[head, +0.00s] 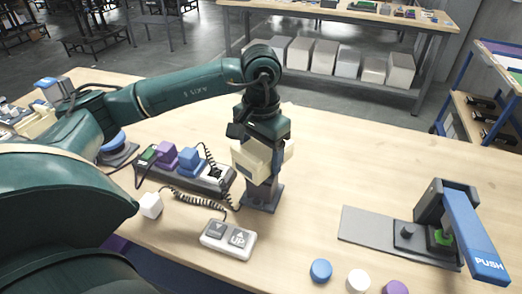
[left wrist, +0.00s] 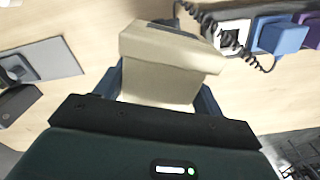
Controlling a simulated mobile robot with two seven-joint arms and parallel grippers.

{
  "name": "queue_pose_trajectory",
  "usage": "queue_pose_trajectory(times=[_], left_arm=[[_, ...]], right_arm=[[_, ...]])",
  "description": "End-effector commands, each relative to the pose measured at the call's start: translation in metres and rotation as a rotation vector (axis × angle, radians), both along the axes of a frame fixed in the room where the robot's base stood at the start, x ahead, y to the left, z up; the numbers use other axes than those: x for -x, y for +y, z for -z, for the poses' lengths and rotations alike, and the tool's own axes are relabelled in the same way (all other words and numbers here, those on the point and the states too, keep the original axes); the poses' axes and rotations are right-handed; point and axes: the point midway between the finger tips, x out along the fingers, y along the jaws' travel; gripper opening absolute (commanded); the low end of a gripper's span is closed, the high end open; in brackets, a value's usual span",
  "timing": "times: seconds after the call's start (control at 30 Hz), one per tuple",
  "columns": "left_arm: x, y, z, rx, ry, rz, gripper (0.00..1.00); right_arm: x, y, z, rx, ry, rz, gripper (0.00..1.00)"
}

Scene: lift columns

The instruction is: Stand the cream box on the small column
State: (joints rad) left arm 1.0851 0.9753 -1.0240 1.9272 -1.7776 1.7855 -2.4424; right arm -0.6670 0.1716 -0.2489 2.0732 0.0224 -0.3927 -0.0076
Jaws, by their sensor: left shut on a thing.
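The cream box (head: 251,161) is between the fingers of my left gripper (head: 262,150), which is shut on it. In the left wrist view the box (left wrist: 165,70) fills the space between the two blue-grey fingers of the gripper (left wrist: 160,95). A short dark blue-grey column (head: 263,196) with a square foot stands on the table directly below the box in the head view. The box and gripper hide the column's top, so I cannot tell whether the box touches it. My right gripper is not in view.
A dark strip carries green, purple (head: 190,158) and blue blocks to the left. A control box with an UP button (head: 228,240) lies in front, with a coiled cable. A white cube (head: 150,205) is left. A press with a blue PUSH lever (head: 475,240) stands right.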

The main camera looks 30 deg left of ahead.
Motion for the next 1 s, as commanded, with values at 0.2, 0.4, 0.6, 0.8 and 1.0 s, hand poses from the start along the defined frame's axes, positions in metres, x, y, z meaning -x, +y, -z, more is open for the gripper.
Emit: queue_pose_trajectory(times=[0.2,0.4,0.6,0.8,1.0], left_arm=[[0.000,0.000,0.004,0.000,-0.002,0.000,0.35],[0.000,0.000,0.002,0.000,0.000,0.000,0.84],[0.000,0.000,0.002,0.000,0.000,0.000,0.91],[0.000,0.000,-0.002,0.000,0.000,0.000,0.91],[-0.001,-0.001,-0.030,0.001,-0.008,0.002,0.91]], right_arm=[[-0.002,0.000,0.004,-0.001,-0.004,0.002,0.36],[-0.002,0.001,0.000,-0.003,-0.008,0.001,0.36],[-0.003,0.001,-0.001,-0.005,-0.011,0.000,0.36],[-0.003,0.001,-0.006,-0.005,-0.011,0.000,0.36],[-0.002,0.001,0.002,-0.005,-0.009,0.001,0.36]])
